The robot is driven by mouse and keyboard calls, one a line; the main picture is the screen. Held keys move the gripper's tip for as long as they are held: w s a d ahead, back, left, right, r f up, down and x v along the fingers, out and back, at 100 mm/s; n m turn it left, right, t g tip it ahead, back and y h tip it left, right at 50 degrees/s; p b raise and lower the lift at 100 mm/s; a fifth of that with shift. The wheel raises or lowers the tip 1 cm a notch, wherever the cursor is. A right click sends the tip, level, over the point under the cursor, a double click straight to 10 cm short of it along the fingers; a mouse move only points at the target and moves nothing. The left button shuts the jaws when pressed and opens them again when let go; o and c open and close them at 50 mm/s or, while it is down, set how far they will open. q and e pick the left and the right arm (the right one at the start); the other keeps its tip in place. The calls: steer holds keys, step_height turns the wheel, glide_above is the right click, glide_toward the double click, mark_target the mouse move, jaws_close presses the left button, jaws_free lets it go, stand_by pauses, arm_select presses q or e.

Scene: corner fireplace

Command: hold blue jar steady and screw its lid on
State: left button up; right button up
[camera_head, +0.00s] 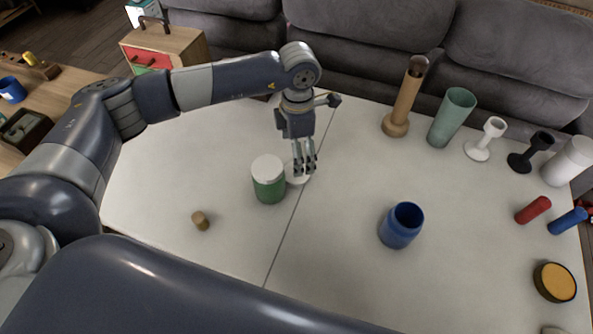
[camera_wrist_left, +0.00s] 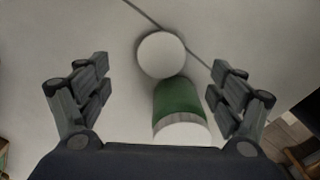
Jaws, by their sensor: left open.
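The blue jar (camera_head: 400,232) stands upright on the white table with its mouth open and no lid on it. A white round disc that looks like a lid (camera_head: 292,176) lies on the table, partly hidden by my left gripper; it also shows in the left wrist view (camera_wrist_left: 161,54). A green jar (camera_head: 269,188) with a white lid stands beside the disc and shows in the left wrist view (camera_wrist_left: 178,100). My left gripper (camera_head: 305,170) points down over the disc, with its fingers apart and nothing between them that I can see held. My right gripper is out of view.
A small wooden piece (camera_head: 200,220) lies at the left. Along the right stand a wooden bottle (camera_head: 402,100), a green cup (camera_head: 452,118), white (camera_head: 486,138) and black (camera_head: 530,152) goblets. A yellow-topped round tin (camera_head: 555,282) lies at the right edge. The table around the blue jar is clear.

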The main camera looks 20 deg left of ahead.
arm_select(q)
steer(key=shift+f, duration=1.15)
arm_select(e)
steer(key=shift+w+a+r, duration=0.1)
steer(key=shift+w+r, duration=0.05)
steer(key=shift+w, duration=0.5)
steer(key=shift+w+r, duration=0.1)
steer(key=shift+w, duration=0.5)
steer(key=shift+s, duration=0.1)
arm_select(q)
steer(key=shift+f, duration=0.2)
step_height(320, 180, down, 4)
steer(key=shift+s+d+r+p, duration=0.1)
steer(key=shift+s+r+p, duration=0.1)
steer(key=shift+p, duration=0.65)
steer(key=shift+w+f, duration=0.1)
steer(key=shift+f, duration=0.5)
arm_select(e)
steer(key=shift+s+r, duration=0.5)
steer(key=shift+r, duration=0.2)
